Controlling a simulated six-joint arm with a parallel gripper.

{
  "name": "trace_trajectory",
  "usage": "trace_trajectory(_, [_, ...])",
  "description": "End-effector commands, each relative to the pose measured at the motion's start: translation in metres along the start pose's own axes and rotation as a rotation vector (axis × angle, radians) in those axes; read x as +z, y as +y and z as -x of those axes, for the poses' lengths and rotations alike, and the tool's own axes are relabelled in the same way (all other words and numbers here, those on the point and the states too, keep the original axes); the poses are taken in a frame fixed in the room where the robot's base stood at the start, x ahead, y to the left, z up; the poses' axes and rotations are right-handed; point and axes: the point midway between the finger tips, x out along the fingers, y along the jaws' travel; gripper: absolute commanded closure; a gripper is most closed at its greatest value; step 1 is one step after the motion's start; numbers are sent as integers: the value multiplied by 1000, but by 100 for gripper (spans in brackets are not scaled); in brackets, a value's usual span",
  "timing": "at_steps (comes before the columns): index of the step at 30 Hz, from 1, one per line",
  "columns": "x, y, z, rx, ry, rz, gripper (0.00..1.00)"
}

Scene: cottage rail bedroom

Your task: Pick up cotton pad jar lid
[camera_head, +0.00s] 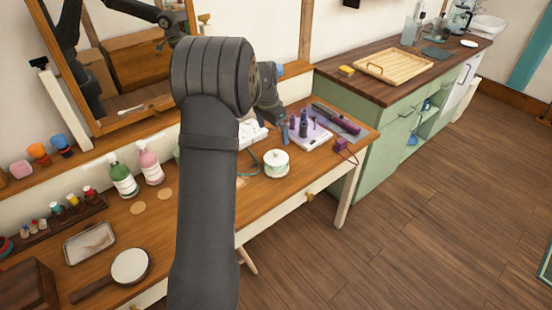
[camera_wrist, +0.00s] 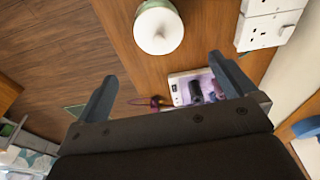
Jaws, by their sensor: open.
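The cotton pad jar stands upright on the wooden dressing table, a short round jar with a green band, and its white lid (camera_head: 276,157) with a small knob is on top. In the wrist view the lid (camera_wrist: 158,32) is seen from above near the top edge, with part of the green jar (camera_wrist: 150,5) beside it. My gripper (camera_wrist: 164,72) is open and empty, its two blue-grey fingers spread wide. The lid lies beyond the fingertips, apart from them.
A pale tray (camera_head: 310,135) with purple bottles and a purple styling tool (camera_head: 336,118) lie near the jar. A white socket strip (camera_wrist: 268,22) is close by in the wrist view. Green and pink bottles (camera_head: 150,163) stand left of my arm. Table edge is near the jar.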

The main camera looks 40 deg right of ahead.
Motion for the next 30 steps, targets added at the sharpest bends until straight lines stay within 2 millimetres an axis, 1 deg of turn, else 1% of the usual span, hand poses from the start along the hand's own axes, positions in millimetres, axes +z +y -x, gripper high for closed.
trace_trajectory(1, [1, 1, -13, 3, -4, 0, 0])
trace_trajectory(3, [1, 1, -28, 3, -4, 0, 0])
trace_trajectory(7, [0, 1, -47, 2, -2, 0, 0])
trace_trajectory(9, [0, 1, -54, 1, -1, 0, 0])
trace_trajectory(16, [1, 1, -66, 1, -1, 0, 0])
trace_trajectory(24, [4, 1, -104, 1, -1, -1, 0])
trace_trajectory(27, [4, 1, -110, 0, 0, -1, 0])
trace_trajectory(30, [4, 1, -110, 0, 0, -1, 0])
